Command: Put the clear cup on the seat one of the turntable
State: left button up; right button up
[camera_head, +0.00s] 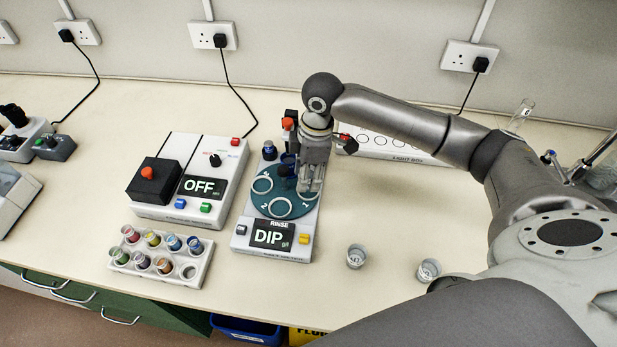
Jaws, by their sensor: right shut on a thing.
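The teal turntable (283,206) sits on the rinse device, whose display reads RINSE and DIP. White ring seats show on it, with numbers 1 and 2 near the front. My right gripper (310,187) points down over the right side of the turntable, with its fingertips close to the disc at a seat. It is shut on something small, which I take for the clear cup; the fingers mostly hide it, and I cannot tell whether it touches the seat. My left gripper is not in view.
Two other clear cups (356,257) (428,270) stand on the bench at right. A white rack (200,277) of several coloured cups and a device reading OFF (160,212) are at left. A light box (400,150) lies behind my right arm.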

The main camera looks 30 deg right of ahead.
aim_at(309, 182)
jog(key=shift+w+d+f, duration=0.25)
jog(key=shift+w+f, duration=0.1)
jog(key=shift+f, duration=0.15)
jog(key=shift+w+d+f, duration=0.2)
jog(key=shift+w+f, duration=0.1)
jog(key=shift+f, duration=0.15)
notch_tip(309, 182, down, 3)
jog(key=shift+r+p, duration=0.1)
jog(key=shift+p, duration=0.85)
jog(key=shift+f, duration=0.25)
jog(key=o, duration=1)
jog(key=shift+f, duration=0.15)
jog(key=shift+c, duration=0.2)
notch_tip(309, 182, up, 12)
jog(key=d+b, duration=0.1)
jog(key=b, duration=0.2)
jog(key=shift+s+d, duration=0.2)
